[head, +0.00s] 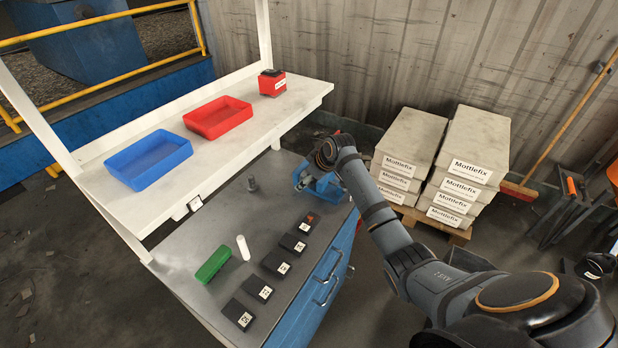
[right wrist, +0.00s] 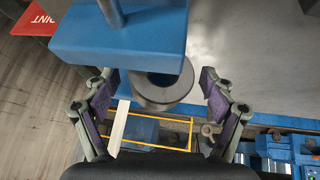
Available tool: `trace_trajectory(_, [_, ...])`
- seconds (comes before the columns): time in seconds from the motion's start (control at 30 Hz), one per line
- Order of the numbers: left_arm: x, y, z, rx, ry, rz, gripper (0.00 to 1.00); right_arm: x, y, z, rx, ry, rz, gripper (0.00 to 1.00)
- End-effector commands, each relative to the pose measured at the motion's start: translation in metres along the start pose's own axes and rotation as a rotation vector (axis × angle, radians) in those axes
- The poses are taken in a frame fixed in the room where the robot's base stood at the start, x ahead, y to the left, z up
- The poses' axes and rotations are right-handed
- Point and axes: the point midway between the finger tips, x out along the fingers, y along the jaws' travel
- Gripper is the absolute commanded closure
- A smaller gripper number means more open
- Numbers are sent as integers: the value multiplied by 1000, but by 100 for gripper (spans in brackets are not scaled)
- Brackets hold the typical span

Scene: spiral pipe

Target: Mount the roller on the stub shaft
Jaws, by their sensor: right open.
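A dark grey ring-shaped part (right wrist: 148,96), which looks like the roller, is at the blue vise (right wrist: 90,40) in the right wrist view. I see its round end and central hole. Whether it sits on a stub shaft there is hidden. My right gripper (right wrist: 162,98) is open, one finger on each side of the ring, with gaps visible. In the head view the blue vise (head: 327,187) is at the bench's far right end, and my arm hides part of it. My left gripper is not in view.
The grey bench top (head: 215,228) carries a green block (head: 213,264), a white cylinder (head: 243,247) and several dark numbered tiles (head: 276,263). A white shelf (head: 120,208) holds blue (head: 148,158) and red (head: 217,117) trays. Boxes (head: 465,165) are stacked behind my right arm.

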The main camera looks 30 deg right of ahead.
Motion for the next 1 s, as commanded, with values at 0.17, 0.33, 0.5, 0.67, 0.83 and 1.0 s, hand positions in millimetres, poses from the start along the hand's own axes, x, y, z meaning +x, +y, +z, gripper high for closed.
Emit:
trace_trajectory(0.17, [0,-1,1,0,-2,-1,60,0,0,0,0,0,0,29])
trace_trajectory(0.33, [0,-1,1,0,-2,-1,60,0,0,0,0,0,0,53])
trace_trajectory(0.5, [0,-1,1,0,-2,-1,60,0,0,0,0,-1,0,76])
trace_trajectory(0.67, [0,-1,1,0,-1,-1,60,-1,0,0,0,1,1,90])
trace_trajectory(0.83, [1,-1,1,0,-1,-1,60,-2,1,-1,0,1,1,91])
trace_trajectory(1.0, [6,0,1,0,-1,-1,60,-14,3,-9,-2,3,3,91])
